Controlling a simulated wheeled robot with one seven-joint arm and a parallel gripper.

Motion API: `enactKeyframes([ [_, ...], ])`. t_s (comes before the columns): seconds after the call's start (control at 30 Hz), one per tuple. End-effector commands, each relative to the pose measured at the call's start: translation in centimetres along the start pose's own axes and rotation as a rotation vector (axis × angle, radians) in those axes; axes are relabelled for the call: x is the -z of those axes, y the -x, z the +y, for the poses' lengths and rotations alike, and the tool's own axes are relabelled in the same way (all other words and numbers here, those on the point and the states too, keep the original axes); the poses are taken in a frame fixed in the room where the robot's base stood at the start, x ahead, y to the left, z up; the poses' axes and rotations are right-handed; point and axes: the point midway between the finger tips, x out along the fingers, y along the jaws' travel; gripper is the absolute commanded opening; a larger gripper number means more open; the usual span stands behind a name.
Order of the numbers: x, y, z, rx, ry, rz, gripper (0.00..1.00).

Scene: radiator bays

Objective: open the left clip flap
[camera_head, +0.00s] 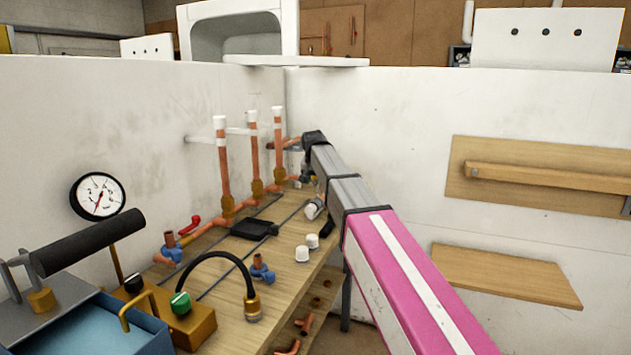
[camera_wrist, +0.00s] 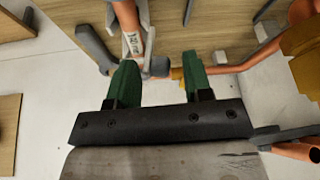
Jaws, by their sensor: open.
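In the wrist view my gripper (camera_wrist: 160,60) has two green fingers, spread apart with nothing held between them. Just beyond the left fingertip is a pale grey clip (camera_wrist: 149,40) beside a copper pipe (camera_wrist: 125,14) with a small white printed label. A darker grey flap-like piece (camera_wrist: 95,48) slants away to the left of that pipe, apart from the fingers. I cannot tell for sure whether this is the left clip flap. In the head view my arm reaches to the back of the bench, and its fingers cannot be made out.
Capped copper pipes (camera_head: 223,165) stand upright along the left wall, close left of my arm. The wooden bench (camera_head: 225,325) holds a black tray (camera_head: 252,229), white caps (camera_head: 302,254) and a black hose (camera_head: 217,258). A pressure gauge (camera_head: 98,196) is at the left.

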Motion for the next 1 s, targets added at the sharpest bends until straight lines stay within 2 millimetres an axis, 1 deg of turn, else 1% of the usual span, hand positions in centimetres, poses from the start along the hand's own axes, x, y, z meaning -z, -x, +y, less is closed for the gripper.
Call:
enactKeyframes([
  [0.2,0.0,0.0,0.0,0.000,0.000,0.000,0.46],
  [0.27,0.0,0.0,0.0,0.000,0.000,0.000,0.26],
  [0.3,0.0,0.0,0.0,0.000,0.000,0.000,0.13],
  [0.33,0.0,0.0,0.0,0.000,0.000,0.000,0.04],
  [0.57,0.1,-0.1,-0.3,-0.027,0.012,-0.005,0.04],
  [0.8,0.3,-0.5,-1.7,-0.221,0.092,-0.042,0.04],
  [1.0,0.2,-0.7,-2.3,-0.348,0.142,-0.064,0.03],
])
